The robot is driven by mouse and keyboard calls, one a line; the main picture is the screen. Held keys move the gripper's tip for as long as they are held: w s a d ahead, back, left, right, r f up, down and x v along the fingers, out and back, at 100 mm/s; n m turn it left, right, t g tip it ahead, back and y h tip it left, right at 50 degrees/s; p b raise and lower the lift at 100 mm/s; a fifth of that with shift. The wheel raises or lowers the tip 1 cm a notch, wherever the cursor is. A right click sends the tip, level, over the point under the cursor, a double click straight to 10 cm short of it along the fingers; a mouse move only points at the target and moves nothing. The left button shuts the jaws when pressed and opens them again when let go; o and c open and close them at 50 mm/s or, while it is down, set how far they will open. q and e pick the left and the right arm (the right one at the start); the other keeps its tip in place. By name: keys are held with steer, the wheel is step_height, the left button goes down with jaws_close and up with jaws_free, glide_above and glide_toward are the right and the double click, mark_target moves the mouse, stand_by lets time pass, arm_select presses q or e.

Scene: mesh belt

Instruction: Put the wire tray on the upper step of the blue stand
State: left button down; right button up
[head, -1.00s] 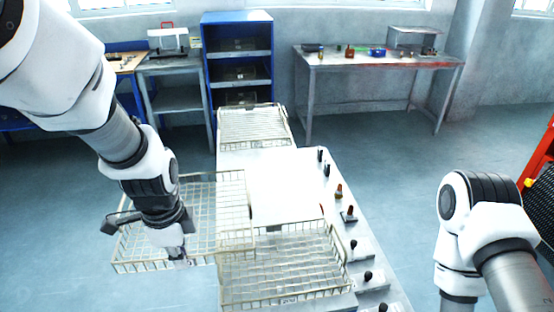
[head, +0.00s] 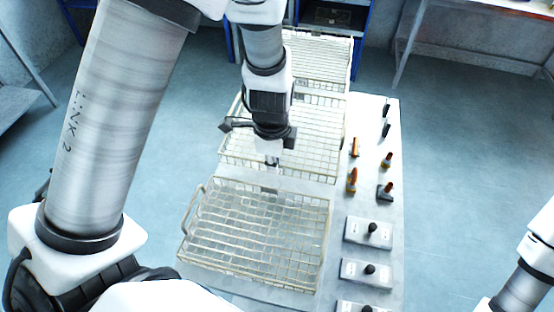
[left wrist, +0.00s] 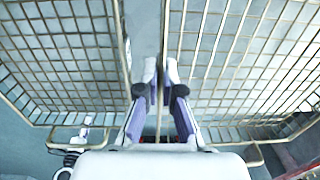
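A wire tray (head: 313,125) is in the middle of the head view, over the white surface between two others. My left gripper (head: 272,162) is at its near rim. The left wrist view shows the fingertips (left wrist: 161,72) close together on a tray rim, with mesh on both sides. I cannot tell whether this tray touches the surface below. Another wire tray (head: 255,235) lies nearer, and a third (head: 318,62) lies farther back. A stepped blue stand is not clearly in view. My right gripper is out of view; only part of its arm shows at lower right.
Black-knobbed boxes (head: 367,232) and several small upright parts (head: 353,180) line the right side of the white surface (head: 395,150). A blue shelf unit (head: 335,14) stands at the back. Open floor (head: 460,150) lies to the right.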

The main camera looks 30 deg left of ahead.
arm_select(q)
steer(key=f, duration=0.1)
steer(key=w+f, duration=0.1)
steer(key=a+f, duration=0.1)
steer(key=shift+w+a+f, duration=0.1)
steer(key=shift+w+f, duration=0.2)
steer(key=shift+w, duration=0.05)
steer(key=shift+s+d+r, duration=0.3)
steer(key=shift+s+d, duration=0.25)
steer(key=shift+f+b, duration=0.15)
steer(key=shift+b, duration=0.2)
steer(key=shift+f, duration=0.15)
steer(key=c, duration=1.4)
jaws_free()
steer(key=shift+w+a, duration=0.1)
steer(key=shift+w, duration=0.1)
steer(key=shift+o, duration=0.4)
steer(key=shift+w, duration=0.1)
steer(key=shift+s+r, duration=0.25)
step_height(320, 180, up, 12)
steer(key=shift+b, duration=0.4)
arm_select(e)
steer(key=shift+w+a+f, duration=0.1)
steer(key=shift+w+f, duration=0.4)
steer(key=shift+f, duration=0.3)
arm_select(q)
steer(key=shift+s, duration=0.1)
